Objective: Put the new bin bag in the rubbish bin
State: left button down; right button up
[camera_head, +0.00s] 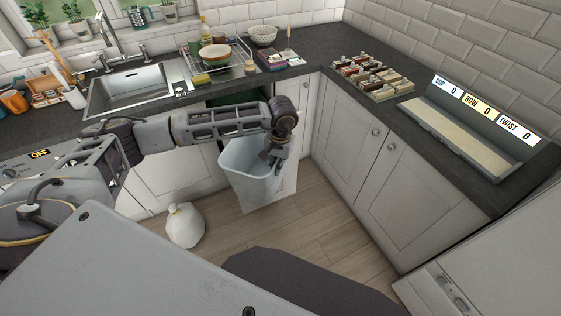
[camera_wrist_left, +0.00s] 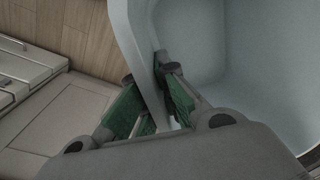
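The rubbish bin (camera_head: 240,160) is a pale blue, open-topped bin by the white cupboard fronts below the counter. Its inside wall (camera_wrist_left: 190,40) looks bare in the left wrist view. My left gripper (camera_head: 272,156) is at the bin's right rim. In the left wrist view its green-padded fingers (camera_wrist_left: 148,78) stand on either side of the rim and appear closed on it. A white, tied, full-looking bag (camera_head: 185,225) sits on the floor to the left of the bin. I cannot pick out a new bin bag. My right gripper is not in view.
The wooden floor (camera_head: 320,215) to the right is clear. The counter holds a sink (camera_head: 130,90), a dish rack (camera_head: 220,62), several small blocks (camera_head: 368,78) and a grey tray with labels (camera_head: 465,135).

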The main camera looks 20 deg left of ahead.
pick_arm(q)
jog(key=w+a+r+n+p, duration=0.1)
jog(key=a+r+n, duration=0.3)
jog(key=n, duration=0.9)
jog(key=w+a+r+n+h, duration=0.1)
jog(key=a+r+n, duration=0.4)
jog(key=r+n, duration=0.4)
jog(key=n, duration=0.4)
jog(key=shift+w+a+r+g+h+p, duration=0.2)
jog(key=shift+a+r+g+h+p, duration=0.1)
jog(key=shift+r+g+p, duration=0.1)
jog(key=shift+n, duration=0.6)
jog(key=shift+r, duration=0.1)
